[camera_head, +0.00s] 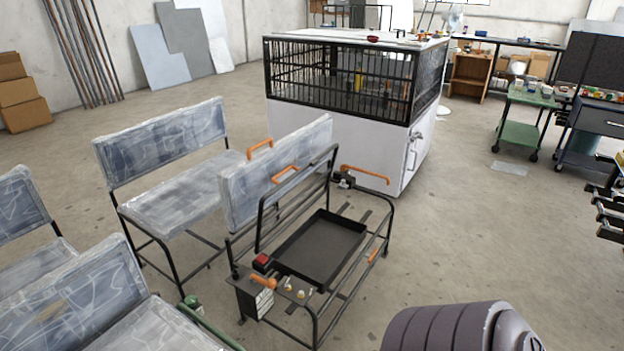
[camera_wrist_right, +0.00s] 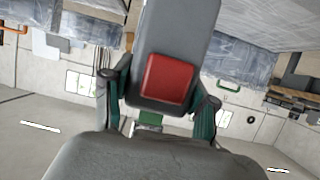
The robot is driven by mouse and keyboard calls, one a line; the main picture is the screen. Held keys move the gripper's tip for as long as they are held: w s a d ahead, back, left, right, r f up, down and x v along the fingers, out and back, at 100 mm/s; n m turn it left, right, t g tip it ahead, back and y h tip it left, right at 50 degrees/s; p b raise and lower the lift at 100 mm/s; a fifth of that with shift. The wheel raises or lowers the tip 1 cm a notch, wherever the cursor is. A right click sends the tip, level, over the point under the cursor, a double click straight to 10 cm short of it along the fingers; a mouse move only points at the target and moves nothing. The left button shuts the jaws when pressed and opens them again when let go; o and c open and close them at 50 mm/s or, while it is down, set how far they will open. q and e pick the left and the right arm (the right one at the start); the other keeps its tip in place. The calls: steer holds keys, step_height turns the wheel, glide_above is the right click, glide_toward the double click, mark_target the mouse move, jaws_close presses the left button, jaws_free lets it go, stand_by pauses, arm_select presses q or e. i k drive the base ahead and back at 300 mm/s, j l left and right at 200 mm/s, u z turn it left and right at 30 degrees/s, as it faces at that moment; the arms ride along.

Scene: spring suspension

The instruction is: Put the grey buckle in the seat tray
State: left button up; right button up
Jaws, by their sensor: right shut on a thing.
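The grey buckle (camera_wrist_right: 178,32) with a square red button fills the upper middle of the right wrist view. My right gripper (camera_wrist_right: 162,98) is shut on it, with a dark green-edged finger on each side. The seat tray (camera_head: 318,248) is a shallow black rectangular tray in a black tube frame, in the middle of the head view. It looks empty. Neither the right gripper's fingers nor the buckle show in the head view. My left gripper is in neither view.
A small red-topped box (camera_head: 262,261) and an orange lever (camera_head: 263,282) sit at the frame's near-left end. Plastic-wrapped seats (camera_head: 165,143) stand left; a barred white cabin (camera_head: 340,130) stands behind.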

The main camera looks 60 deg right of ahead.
mark_target(333, 252)
steer(key=l, duration=3.05)
